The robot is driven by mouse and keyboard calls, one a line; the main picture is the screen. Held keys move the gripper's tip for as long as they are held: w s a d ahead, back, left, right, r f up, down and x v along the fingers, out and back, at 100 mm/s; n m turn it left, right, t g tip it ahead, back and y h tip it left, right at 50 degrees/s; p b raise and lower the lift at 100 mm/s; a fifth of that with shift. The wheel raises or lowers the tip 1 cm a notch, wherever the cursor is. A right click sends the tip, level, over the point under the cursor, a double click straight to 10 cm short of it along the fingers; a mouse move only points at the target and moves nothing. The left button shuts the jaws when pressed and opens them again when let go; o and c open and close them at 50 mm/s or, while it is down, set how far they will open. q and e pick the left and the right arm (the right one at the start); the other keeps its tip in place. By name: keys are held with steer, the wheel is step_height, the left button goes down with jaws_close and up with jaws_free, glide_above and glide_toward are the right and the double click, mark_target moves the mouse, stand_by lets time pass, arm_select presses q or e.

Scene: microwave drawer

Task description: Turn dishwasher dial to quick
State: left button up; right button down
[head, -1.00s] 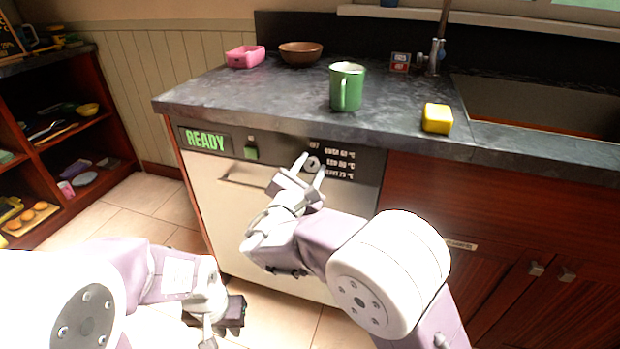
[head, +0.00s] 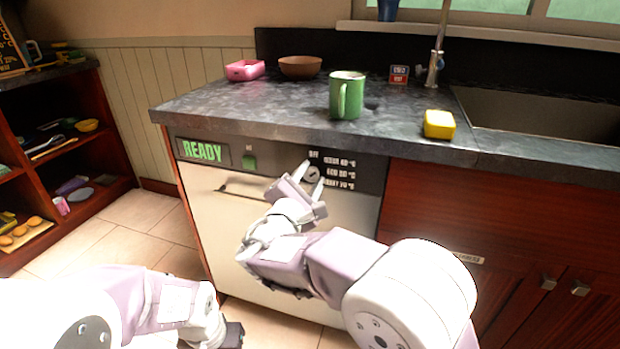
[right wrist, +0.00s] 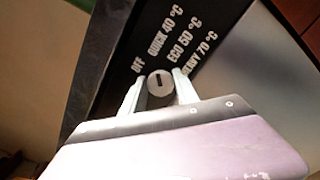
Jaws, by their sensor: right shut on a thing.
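The dishwasher (head: 228,225) has a dark control panel with a green READY display (head: 202,151) at its left. The round grey dial (right wrist: 160,83) sits on the panel beside the printed labels OFF, QUICK 40 °C, ECO 50 °C and HEAVY 70 °C. My right gripper (head: 311,173) has one finger on each side of the dial and is shut on it, as the right wrist view also shows. The dial face shows a short dark mark; I cannot tell for sure which label it points at. My left gripper (head: 232,334) is low at the bottom edge, away from the dishwasher, partly cut off.
A green button (head: 249,162) and a handle recess lie left of the dial. On the counter (head: 225,100) above stand a green mug (head: 346,95), a yellow sponge (head: 439,124), a brown bowl (head: 300,67) and a pink dish (head: 245,70). A sink is at the right.

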steer(key=c, duration=1)
jaws_free()
steer(key=shift+o, duration=0.2)
steer(key=p+v, duration=0.2)
steer(key=v, duration=0.7)
steer(key=shift+p, duration=0.4)
